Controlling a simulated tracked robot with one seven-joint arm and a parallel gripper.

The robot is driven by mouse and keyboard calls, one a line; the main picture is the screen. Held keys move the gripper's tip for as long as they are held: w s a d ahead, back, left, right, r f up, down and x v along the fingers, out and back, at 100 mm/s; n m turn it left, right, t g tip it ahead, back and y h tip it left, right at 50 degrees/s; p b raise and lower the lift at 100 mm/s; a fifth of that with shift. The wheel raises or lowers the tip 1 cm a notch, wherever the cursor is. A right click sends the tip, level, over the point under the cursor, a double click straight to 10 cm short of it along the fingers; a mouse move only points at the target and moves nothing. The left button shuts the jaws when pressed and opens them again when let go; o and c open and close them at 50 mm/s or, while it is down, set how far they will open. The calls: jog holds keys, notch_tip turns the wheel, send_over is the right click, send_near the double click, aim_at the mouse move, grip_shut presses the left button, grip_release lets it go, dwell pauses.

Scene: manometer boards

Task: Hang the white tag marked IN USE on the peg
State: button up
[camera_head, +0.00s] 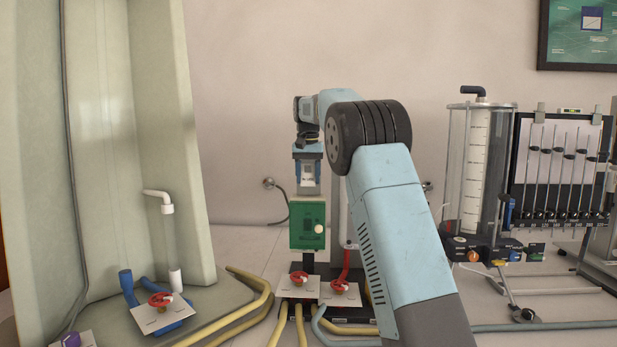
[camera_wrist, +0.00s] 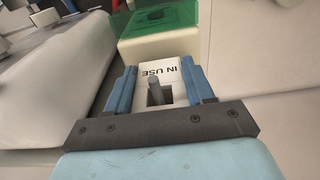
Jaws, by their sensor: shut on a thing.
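The white tag marked IN USE (camera_wrist: 175,72) is between the blue fingers of my gripper (camera_wrist: 156,82) in the wrist view. My gripper is shut on it. The tag has a squarish opening, and a grey rounded peg (camera_wrist: 154,90) shows in it; I cannot tell how far it passes through. In the head view my gripper (camera_head: 307,164) points down with the tag (camera_head: 310,179) at its tips, just above a green box (camera_head: 301,239). My gripper hides part of the tag.
White plates with red valve handles (camera_head: 299,279) and yellow hoses (camera_head: 262,300) lie below the green box. A tall pale panel (camera_head: 153,110) stands at left. A clear cylinder (camera_head: 474,170) and a manometer board (camera_head: 560,170) stand at right.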

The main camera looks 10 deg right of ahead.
jog(key=o, duration=1.1)
jog(key=r, duration=1.2)
jog(key=shift+s+a+r, duration=0.2)
jog(key=shift+s+r, duration=0.05)
jog(key=shift+s, duration=0.1)
jog(key=shift+s+r, duration=0.15)
jog(key=shift+r, duration=0.35)
